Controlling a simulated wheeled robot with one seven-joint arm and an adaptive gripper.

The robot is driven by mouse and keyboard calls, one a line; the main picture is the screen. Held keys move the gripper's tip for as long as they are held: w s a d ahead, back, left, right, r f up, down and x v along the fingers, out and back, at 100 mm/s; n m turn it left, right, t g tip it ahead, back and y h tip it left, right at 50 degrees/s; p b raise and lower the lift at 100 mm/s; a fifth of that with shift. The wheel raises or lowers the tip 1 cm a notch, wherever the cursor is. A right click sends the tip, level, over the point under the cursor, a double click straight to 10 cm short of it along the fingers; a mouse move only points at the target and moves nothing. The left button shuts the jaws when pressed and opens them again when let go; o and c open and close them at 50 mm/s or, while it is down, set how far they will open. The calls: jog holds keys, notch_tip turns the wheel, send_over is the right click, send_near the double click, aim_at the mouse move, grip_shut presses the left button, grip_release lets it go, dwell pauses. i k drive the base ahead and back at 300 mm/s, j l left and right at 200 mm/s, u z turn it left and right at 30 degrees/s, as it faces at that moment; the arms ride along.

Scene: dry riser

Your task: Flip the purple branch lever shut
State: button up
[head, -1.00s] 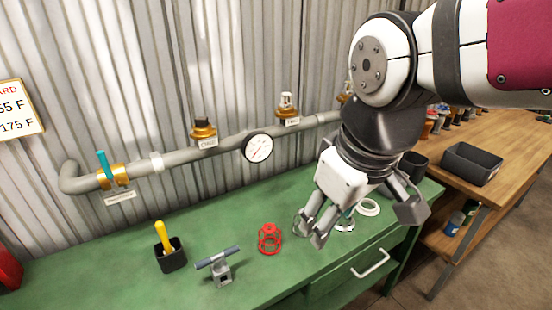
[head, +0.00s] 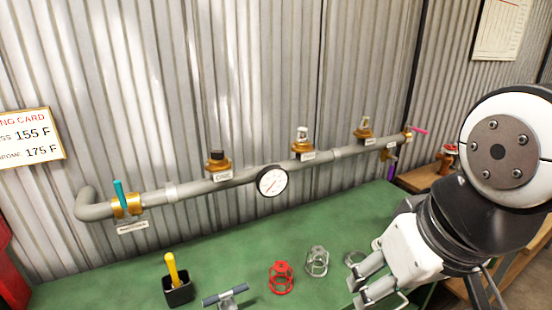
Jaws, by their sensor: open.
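The purple branch lever (head: 392,166) hangs downward below the right end of the grey pipe (head: 240,178), under a brass valve. It is small in the head view, so its exact angle is hard to tell. A pink lever (head: 418,129) sticks out to the right from the brass fitting just above it. My gripper (head: 362,294) is at the lower right, over the front of the green bench. It is open and holds nothing that I can see. It is well in front of and below the purple lever, not touching it.
A teal lever (head: 120,194) stands at the pipe's left end. A gauge (head: 272,181) and brass fittings sit along the pipe. On the green bench (head: 225,252) are a red cage (head: 281,278), a grey cage (head: 317,261), a ring (head: 355,258) and a black cup (head: 178,291).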

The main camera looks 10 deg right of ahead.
aim_at(394, 159)
jog(key=i+l+z, duration=0.45)
jog(key=i+l, duration=0.55)
jog(key=i+l+u, duration=0.2)
jog(key=l+u, duration=0.2)
jog(key=l, duration=0.25)
